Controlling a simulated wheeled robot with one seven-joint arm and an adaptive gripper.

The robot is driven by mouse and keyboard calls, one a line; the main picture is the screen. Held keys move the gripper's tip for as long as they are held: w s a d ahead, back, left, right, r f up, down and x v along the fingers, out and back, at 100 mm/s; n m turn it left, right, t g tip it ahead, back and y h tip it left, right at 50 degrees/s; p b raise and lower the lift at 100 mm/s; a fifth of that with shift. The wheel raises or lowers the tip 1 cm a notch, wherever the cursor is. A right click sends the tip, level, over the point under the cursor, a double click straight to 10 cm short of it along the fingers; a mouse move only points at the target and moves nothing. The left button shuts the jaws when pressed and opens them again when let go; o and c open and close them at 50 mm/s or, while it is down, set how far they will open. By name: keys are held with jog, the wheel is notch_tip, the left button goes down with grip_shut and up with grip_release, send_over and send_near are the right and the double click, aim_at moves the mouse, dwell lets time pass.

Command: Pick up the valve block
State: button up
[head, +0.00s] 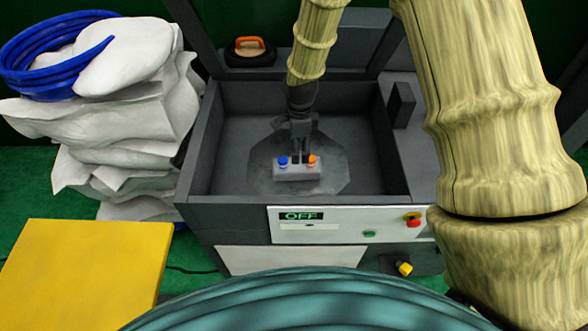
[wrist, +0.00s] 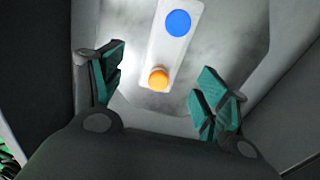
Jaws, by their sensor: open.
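The valve block (head: 297,173) is a light grey bar with a blue knob at its left end and an orange knob at its right end. It lies on the floor of the dark grey bin, on a paler patch. My gripper (head: 301,153) is just behind and above it in the head view. In the wrist view, the block (wrist: 168,51) runs up from between the teal-padded fingers of my open gripper (wrist: 162,82). The orange knob is nearest the palm, between the fingers, with gaps on both sides. Whether the fingertips reach down beside the block is unclear.
The dark bin (head: 197,150) has raised walls around the block. A control panel (head: 335,224) with an OFF display is on its front. White sacks (head: 120,130) with a blue hose (head: 30,75) stand left, and a yellow box (head: 85,265) is at front left.

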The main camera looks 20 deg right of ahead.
jog(key=shift+w+f+b, duration=0.2)
jog(key=shift+w+f, duration=0.05)
jog(key=shift+f, duration=0.3)
jog(key=shift+w+f+b, duration=0.2)
jog(key=shift+w+f, duration=0.05)
jog(key=shift+f, duration=0.25)
send_over(297, 168)
jog(key=f, duration=0.4)
jog(key=shift+d+f, duration=0.2)
jog(key=shift+f, duration=0.05)
jog(key=shift+a+f+p, duration=0.15)
jog(key=shift+f, duration=1.3)
jog(key=shift+a+f+p, duration=0.1)
jog(key=shift+f+p, duration=0.05)
jog(key=shift+f, duration=1.25)
jog(key=c, duration=1.2)
